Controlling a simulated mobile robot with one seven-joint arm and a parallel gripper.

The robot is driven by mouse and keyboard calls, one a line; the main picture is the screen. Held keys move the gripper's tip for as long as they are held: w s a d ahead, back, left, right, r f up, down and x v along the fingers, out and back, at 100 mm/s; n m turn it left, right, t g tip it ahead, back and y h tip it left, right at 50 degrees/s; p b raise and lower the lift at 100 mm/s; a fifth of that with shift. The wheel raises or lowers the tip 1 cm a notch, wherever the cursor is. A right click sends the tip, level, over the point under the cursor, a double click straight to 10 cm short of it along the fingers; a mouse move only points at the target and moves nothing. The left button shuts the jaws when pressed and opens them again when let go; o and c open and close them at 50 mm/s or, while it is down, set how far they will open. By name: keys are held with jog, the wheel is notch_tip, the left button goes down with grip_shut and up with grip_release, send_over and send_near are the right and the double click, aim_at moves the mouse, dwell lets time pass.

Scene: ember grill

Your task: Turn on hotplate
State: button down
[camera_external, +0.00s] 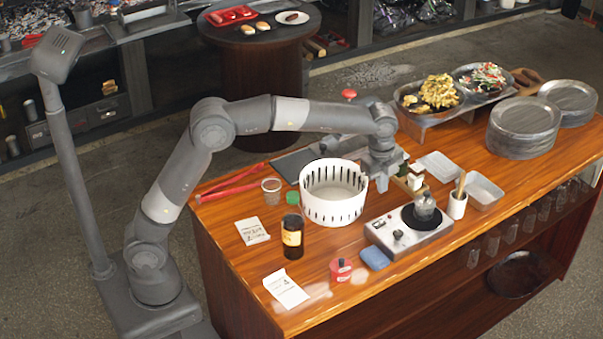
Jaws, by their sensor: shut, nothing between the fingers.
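The hotplate (388,231) is a small silver-grey box near the front edge of the wooden counter, with a knob (397,235) and a gauge on its left part. A round black plate (427,217) is on its right, with a small metal pot (424,205) standing on it. I cannot tell from this view whether it is on or off. My gripper (382,184) points down behind the hotplate, just right of a white slotted basket (333,206). Its fingers are shut and empty; the basket rim partly hides the fingertips. The gripper is apart from the knob.
A blue sponge (375,258), a red-topped jar (341,269) and a dark bottle (292,237) stand left of the hotplate. A white cup with utensils (457,204) is to its right. Stacked plates (522,128) stand far right.

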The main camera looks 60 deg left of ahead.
aim_at(382, 221)
jog(key=f, duration=0.3)
jog(key=w+f, duration=0.1)
jog(key=f, duration=0.7)
jog(key=shift+w+f, duration=0.1)
jog(key=shift+w, duration=0.05)
jog(key=shift+f, duration=0.1)
jog(key=shift+w+f, duration=0.15)
jog(key=shift+f, duration=0.1)
jog(key=shift+s, duration=0.2)
jog(key=shift+s+r, duration=0.2)
jog(key=shift+s, duration=0.45)
jog(key=shift+r, duration=0.1)
notch_tip(382, 221, up, 14)
jog(key=s, duration=0.1)
jog(key=shift+s, duration=0.35)
